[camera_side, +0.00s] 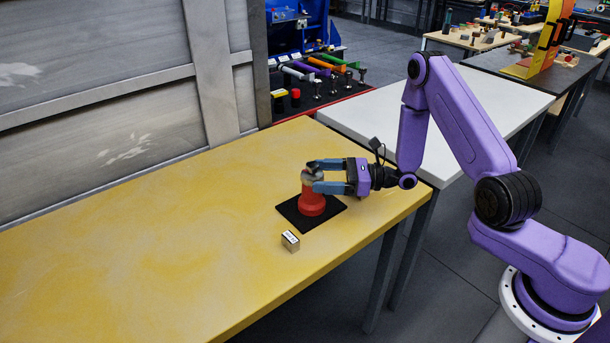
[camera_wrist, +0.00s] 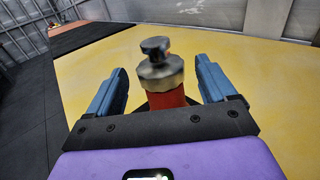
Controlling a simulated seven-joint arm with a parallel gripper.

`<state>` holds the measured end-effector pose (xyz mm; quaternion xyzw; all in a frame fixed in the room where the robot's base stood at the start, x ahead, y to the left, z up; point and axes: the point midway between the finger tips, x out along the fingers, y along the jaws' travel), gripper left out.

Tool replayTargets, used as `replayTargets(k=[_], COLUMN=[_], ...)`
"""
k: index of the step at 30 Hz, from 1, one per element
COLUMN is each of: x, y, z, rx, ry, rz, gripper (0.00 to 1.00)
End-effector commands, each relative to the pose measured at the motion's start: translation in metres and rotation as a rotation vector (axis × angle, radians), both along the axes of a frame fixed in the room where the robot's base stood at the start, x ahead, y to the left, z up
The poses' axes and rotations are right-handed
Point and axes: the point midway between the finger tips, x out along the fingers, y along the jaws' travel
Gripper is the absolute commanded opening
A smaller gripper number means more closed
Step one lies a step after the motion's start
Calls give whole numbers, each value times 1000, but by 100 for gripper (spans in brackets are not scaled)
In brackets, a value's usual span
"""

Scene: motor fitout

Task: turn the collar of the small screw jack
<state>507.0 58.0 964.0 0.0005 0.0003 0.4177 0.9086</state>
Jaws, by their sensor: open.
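The small screw jack stands upright on a black square mat (camera_side: 290,211) on the yellow table. Its red body (camera_side: 312,203) is below, and its metal collar (camera_wrist: 160,71) with a darker head (camera_wrist: 155,47) is on top. My gripper (camera_side: 314,175) reaches in level from the right, at collar height. In the wrist view my gripper (camera_wrist: 160,80) has its blue fingers wide apart, one on each side of the jack, with gaps to the collar. In the side view the near finger hides part of the collar.
A small metal block (camera_side: 290,241) with a dark-marked label lies on the yellow table (camera_side: 150,240) in front of the mat. The table's left part is clear. A white table (camera_side: 440,110) adjoins behind, and a grey panelled wall (camera_side: 100,90) runs along the back left.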

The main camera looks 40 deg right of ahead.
Motion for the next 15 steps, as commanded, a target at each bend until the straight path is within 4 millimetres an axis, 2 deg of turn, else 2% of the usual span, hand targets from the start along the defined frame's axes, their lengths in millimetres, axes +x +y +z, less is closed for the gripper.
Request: replayTargets(k=[6,15], x=[21,31], y=[25,37], z=[0,0], rx=[-1,1], ry=[0,1], rz=[2,0], gripper=[84,84])
